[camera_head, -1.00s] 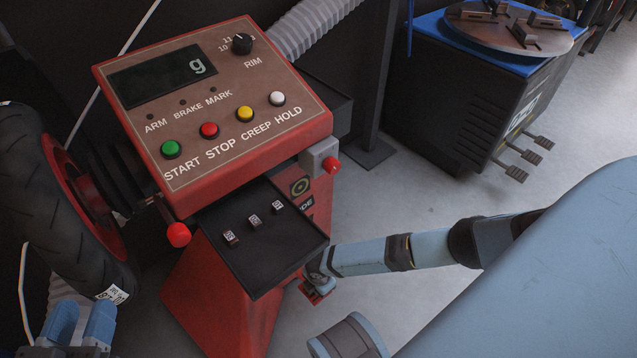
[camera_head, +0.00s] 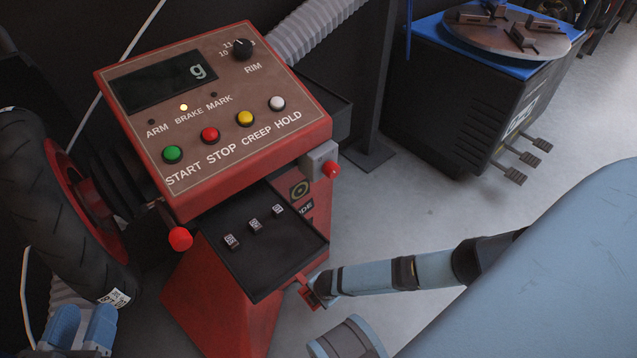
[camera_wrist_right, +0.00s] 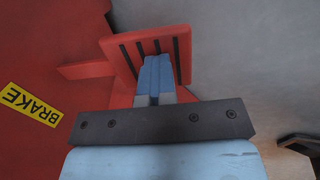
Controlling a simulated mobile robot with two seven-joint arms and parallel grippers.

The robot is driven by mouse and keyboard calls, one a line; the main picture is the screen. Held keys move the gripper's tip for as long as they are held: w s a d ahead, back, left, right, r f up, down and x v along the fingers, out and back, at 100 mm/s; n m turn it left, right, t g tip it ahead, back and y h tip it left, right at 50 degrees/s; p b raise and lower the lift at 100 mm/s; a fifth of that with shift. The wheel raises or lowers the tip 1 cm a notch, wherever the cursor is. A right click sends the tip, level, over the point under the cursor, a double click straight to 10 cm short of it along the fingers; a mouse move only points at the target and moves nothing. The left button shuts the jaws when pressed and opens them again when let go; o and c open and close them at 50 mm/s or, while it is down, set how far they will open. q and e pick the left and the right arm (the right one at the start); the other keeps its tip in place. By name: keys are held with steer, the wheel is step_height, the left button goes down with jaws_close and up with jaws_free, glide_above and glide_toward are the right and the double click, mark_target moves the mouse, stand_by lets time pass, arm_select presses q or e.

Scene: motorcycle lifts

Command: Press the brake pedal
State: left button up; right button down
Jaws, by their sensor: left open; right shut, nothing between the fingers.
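The brake pedal is a red plate with black grooves in the right wrist view (camera_wrist_right: 150,52). It sticks out on a red arm from the red machine, beside a yellow BRAKE label (camera_wrist_right: 30,104). My right gripper (camera_wrist_right: 154,62) is shut and empty, its blue fingertips over the pedal and apparently touching it. In the head view the pedal (camera_head: 308,294) shows small at the machine's lower right, partly hidden by my right arm's end. My left gripper (camera_head: 82,325) is open and empty at the bottom left.
The red balancer machine (camera_head: 222,296) carries a panel with coloured buttons and a black tray (camera_head: 270,262) holding small weights. A tyre (camera_head: 50,200) is mounted at left. A black tyre changer (camera_head: 455,110) with several pedals stands at back right. Grey floor between them is clear.

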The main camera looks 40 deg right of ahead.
steer(key=p+v, duration=0.2)
steer(key=v, duration=0.1)
steer(key=shift+w+a+p, duration=0.1)
steer(key=shift+p, duration=0.25)
arm_select(q)
step_height(320, 180, up, 9)
steer(key=s+n+t+p, duration=0.2)
steer(key=n+p, duration=0.1)
steer(key=p, duration=0.3)
steer(key=shift+a+t+p, duration=0.15)
steer(key=shift+t+p, duration=0.15)
steer(key=shift+t, duration=0.1)
arm_select(e)
steer(key=v, duration=1.1)
steer(key=shift+w, duration=0.35)
